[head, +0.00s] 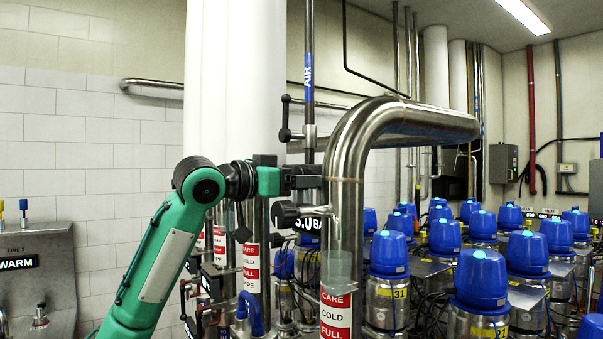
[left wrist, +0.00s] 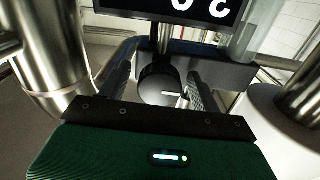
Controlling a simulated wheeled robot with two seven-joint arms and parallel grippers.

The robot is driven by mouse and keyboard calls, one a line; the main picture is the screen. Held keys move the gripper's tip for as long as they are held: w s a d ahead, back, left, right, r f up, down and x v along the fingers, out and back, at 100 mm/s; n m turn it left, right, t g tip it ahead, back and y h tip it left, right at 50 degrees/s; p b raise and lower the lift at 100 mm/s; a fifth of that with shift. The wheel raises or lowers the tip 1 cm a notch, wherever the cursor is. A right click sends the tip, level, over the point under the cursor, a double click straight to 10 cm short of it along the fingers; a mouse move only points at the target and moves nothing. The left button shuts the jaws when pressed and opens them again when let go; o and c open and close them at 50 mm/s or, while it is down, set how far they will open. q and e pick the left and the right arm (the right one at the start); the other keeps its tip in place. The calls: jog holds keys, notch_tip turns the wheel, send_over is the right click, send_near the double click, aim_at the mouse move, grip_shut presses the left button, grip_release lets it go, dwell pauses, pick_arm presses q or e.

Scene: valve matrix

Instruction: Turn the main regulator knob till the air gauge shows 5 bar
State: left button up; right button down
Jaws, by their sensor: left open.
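The black regulator knob (left wrist: 160,84) shows in the left wrist view with a small white mark on its face. It sits between the two fingers of my left gripper (left wrist: 158,88), which are apart with visible gaps on both sides. In the head view my left gripper (head: 304,180) reaches in from the left beside the thick steel pipe, and its fingers hide most of the knob. My right gripper is out of view.
A thick bent steel pipe (head: 345,190) stands close to the right of the gripper. A vertical pipe labelled AIR (head: 308,70) rises behind. Several blue-capped valves (head: 480,275) fill the right side. A white tiled wall (head: 90,130) lies at left.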

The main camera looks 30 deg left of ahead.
pick_arm(q)
jog(key=c, duration=1)
jog(key=shift+o, duration=0.2)
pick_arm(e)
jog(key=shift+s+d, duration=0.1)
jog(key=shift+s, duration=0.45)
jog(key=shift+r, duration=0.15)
pick_arm(q)
jog(key=shift+r+m, duration=0.1)
jog(key=shift+m, duration=0.3)
jog(key=m+p, duration=0.2)
jog(key=m, duration=0.1)
jog(key=m+p, duration=0.3)
jog(key=m, duration=0.2)
jog(key=shift+a+r, duration=0.1)
jog(key=shift+m+p, duration=0.7)
jog(key=shift+m, duration=0.8)
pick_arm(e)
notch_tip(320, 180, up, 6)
pick_arm(q)
jog(key=shift+w, duration=0.1)
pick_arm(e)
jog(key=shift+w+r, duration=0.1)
